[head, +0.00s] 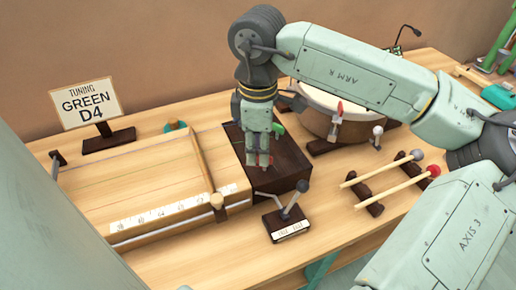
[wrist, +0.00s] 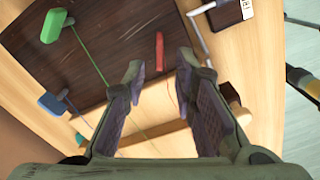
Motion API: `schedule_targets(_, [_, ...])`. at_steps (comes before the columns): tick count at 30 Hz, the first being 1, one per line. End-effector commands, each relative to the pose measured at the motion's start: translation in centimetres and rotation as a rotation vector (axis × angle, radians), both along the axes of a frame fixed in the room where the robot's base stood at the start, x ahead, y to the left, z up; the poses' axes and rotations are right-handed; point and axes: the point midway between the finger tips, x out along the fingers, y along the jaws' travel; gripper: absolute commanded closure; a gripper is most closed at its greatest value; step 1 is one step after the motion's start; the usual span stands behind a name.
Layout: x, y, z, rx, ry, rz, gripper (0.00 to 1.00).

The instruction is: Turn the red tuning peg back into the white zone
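The red tuning peg (wrist: 160,52) stands on a dark wooden block (wrist: 110,45) at the right end of a stringed wooden box. In the wrist view it lies just beyond and between my fingertips. My gripper (wrist: 161,66) is open in the wrist view, with no contact visible. A green peg (wrist: 53,25) and a blue peg (wrist: 52,103) stand on the same block. I cannot make out a white zone by the red peg.
A sign (head: 86,104) reads "TUNING GREEN D4". A small lever box (head: 287,226) stands in front of the block. Two mallets (head: 385,181) rest on dark supports to the right, and a drum (head: 345,125) stands behind. The wooden bridge (head: 203,158) crosses the stringed box.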

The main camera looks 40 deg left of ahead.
Motion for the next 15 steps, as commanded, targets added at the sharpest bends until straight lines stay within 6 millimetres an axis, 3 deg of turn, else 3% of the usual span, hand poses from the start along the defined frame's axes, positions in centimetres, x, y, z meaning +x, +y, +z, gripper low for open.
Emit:
schedule_targets(6, [0.0, 0.0, -1.7, 0.001, 0.001, 0.002, 0.75])
schedule_targets(15, [0.0, 0.0, -1.9, 0.001, 0.0, 0.002, 0.76])
